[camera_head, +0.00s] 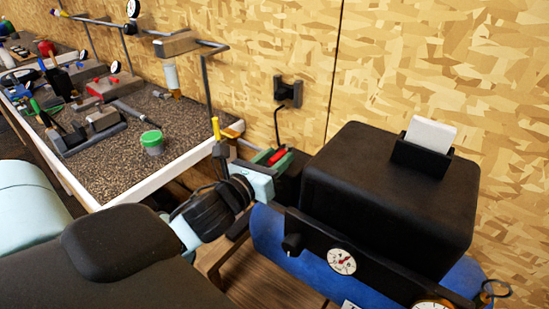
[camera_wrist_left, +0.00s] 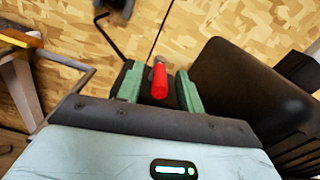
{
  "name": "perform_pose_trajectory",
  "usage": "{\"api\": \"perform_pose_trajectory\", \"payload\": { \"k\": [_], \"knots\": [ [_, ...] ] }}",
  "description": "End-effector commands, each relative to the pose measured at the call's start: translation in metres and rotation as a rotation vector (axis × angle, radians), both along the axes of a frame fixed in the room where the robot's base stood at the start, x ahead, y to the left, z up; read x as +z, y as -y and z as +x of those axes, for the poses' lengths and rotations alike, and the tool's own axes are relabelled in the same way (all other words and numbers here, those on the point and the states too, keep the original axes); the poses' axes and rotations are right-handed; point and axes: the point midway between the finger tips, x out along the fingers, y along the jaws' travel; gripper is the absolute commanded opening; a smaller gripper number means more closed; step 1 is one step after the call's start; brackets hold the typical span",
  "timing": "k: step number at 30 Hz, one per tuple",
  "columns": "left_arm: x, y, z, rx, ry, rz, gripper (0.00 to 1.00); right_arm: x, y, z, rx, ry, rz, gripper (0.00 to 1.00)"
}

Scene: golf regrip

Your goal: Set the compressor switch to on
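The black-topped compressor (camera_head: 390,190) with a blue tank (camera_head: 268,235) stands at the right in the head view. A red lever (camera_head: 277,157), which looks like its switch, is beside the compressor's left side. It shows in the wrist view as a red handle (camera_wrist_left: 159,82) with a grey metal end. My left gripper (camera_head: 268,157) is at the lever. In the wrist view its green-padded fingers (camera_wrist_left: 160,90) are apart, one on each side of the red handle, with gaps visible. The lever's base is hidden. My right gripper is not in view.
A wall outlet (camera_head: 288,91) with a black cord is behind the gripper. A workbench (camera_head: 185,125) with tools and a green-lidded jar (camera_head: 152,142) stands at the left. Gauges (camera_head: 342,261) and a black knob (camera_head: 292,244) are on the compressor's front.

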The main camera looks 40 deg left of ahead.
Motion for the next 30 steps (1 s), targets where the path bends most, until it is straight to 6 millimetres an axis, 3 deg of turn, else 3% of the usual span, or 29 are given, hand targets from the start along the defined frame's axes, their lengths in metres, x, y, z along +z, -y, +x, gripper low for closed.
{"api": "perform_pose_trajectory", "payload": {
  "k": [8, 17, 30],
  "knots": [
    [-0.0004, 0.0000, 0.0011, 0.000, -0.001, 0.000, 0.37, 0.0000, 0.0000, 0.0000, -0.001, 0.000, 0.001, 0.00],
    [-0.0003, 0.0000, 0.0009, 0.000, 0.000, 0.000, 0.00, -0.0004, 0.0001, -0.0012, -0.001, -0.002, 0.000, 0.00],
    [0.0001, -0.0013, 0.0008, -0.016, -0.001, 0.003, 0.00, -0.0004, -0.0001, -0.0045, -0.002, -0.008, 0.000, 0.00]
  ]
}}
